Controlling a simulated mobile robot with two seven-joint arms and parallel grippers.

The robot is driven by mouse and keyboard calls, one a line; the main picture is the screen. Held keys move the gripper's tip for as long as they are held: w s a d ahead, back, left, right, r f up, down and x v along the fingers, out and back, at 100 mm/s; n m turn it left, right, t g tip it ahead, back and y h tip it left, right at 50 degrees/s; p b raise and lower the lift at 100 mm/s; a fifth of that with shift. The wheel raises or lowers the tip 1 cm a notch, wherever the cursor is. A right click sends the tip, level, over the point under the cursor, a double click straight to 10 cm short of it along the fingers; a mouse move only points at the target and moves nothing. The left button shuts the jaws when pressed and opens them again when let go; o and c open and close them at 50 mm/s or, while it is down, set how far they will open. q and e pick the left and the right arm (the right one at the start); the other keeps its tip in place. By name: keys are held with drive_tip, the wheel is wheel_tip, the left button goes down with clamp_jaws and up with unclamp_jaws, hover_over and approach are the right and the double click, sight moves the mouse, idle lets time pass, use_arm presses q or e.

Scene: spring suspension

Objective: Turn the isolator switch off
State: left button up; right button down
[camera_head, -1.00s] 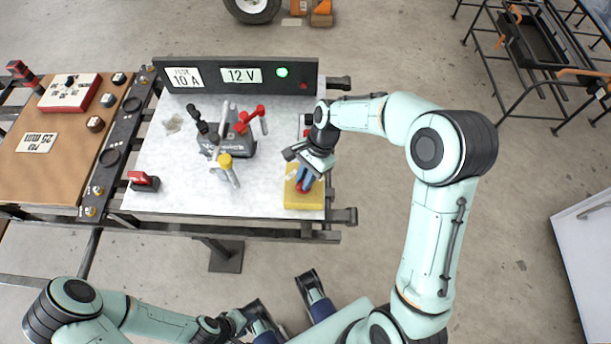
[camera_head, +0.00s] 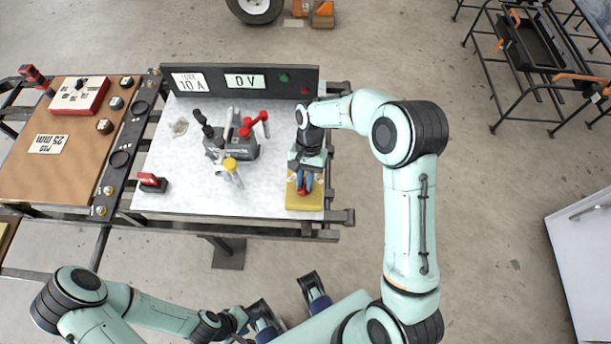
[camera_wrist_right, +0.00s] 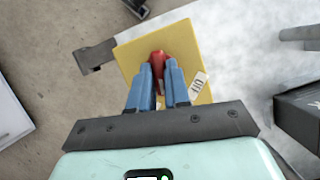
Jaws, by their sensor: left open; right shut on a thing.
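The isolator switch has a yellow base (camera_head: 304,202) at the table's front right corner, with a red handle on top. In the right wrist view the red handle (camera_wrist_right: 158,58) stands between the blue fingers of my right gripper (camera_wrist_right: 161,75), over the yellow base (camera_wrist_right: 133,58). My right gripper (camera_head: 304,188) is shut on the handle, and its fingers partly hide it. A white label (camera_wrist_right: 198,84) lies on the base beside the fingers. The display (camera_head: 245,81) reads 0 V and the lamp (camera_head: 284,77) beside it is unlit. My left gripper (camera_head: 286,293) is open and empty in front of the table.
A red-topped block (camera_head: 149,181) sits at the front left. A black panel (camera_head: 215,92) runs along the back. A brown board (camera_head: 38,175) lies left. The table between battery and yellow base is clear.

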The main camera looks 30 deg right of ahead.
drive_tip(key=n+h+p, duration=0.1)
drive_tip(key=n, duration=0.1)
drive_tip(key=n+h+p, duration=0.1)
drive_tip(key=n, duration=0.2)
drive_tip(key=shift+w+a+r+n+g, duration=0.1)
drive_tip(key=shift+w+a+n+g, duration=0.05)
drive_tip(key=shift+n+g, duration=0.2)
use_arm(q)
drive_tip(key=r, duration=0.2)
drive_tip(key=w+r+p, duration=0.1)
drive_tip(key=shift+w+r, duration=0.15)
drive_tip(key=shift+r, duration=0.2)
use_arm(e)
drive_tip(key=n+h, duration=0.2)
drive_tip(key=n, duration=0.3)
drive_tip(key=shift+a, duration=0.1)
drive_tip(key=shift+n, duration=0.35)
drive_tip(key=c, duration=1.1)
unclamp_jaws()
use_arm(q)
drive_tip(key=shift+w+r+p, duration=0.35)
drive_tip(key=shift+r+p, duration=0.45)
use_arm(e)
drive_tip(key=v, duration=1.3)
drive_tip(key=shift+w+a+r, duration=0.1)
drive_tip(key=shift+w+a, duration=0.05)
drive_tip(key=shift+w, duration=0.05)
use_arm(q)
drive_tip(key=shift+s, duration=0.1)
